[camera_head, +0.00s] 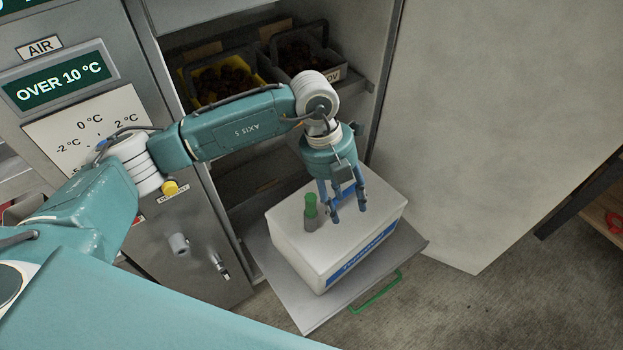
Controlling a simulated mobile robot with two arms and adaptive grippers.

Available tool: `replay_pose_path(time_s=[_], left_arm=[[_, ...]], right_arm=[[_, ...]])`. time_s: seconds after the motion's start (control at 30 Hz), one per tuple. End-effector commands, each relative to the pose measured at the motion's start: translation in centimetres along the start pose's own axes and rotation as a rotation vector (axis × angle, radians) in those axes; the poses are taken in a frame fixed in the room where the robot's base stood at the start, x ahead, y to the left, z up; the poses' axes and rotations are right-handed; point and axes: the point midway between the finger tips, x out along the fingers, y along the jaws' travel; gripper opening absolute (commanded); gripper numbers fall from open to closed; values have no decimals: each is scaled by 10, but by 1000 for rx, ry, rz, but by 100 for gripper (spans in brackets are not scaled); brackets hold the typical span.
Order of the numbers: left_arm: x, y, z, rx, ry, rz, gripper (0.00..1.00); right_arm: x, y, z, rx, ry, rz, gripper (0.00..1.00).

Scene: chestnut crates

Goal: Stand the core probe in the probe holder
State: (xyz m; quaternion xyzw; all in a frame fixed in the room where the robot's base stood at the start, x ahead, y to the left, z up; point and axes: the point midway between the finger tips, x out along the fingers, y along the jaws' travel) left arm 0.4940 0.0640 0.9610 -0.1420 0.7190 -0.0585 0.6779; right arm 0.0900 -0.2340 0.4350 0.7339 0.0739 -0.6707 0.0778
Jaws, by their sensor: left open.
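A green upright piece, which looks like the handle of the core probe (310,204), stands in a short grey cup, which looks like the probe holder (311,223). The cup is on top of a white box. The probe looks upright, and its lower part is hidden in the cup. My left gripper (345,206) is open and empty, pointing down over the box just right of the green handle. One blue finger is close beside the handle; I cannot tell whether they touch. My right gripper is not in view.
The white box (316,266) with a blue label sits on a grey pull-out shelf (402,257) with a green handle (376,292). Behind is an open cabinet with crates of chestnuts (222,82). An open pale door (480,130) stands at right.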

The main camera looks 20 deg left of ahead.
Motion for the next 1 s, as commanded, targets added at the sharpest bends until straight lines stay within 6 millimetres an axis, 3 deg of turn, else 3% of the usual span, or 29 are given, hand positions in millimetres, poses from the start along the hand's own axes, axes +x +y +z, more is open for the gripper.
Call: replay_pose_path(time_s=[0.03, 0.13, 0.23, 0.37, 1.0], left_arm=[[-8, 20, 11, -21, -26, 73, 46], [-20, 52, 25, -64, -62, 189, 46], [-29, 70, 32, -91, -83, 252, 46], [-29, 79, 35, -104, -89, 281, 46], [62, 103, 41, -101, -87, 276, 46]], right_arm=[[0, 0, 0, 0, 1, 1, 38], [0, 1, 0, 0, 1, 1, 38], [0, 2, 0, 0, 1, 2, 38], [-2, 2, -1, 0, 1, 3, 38], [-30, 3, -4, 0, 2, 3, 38]])
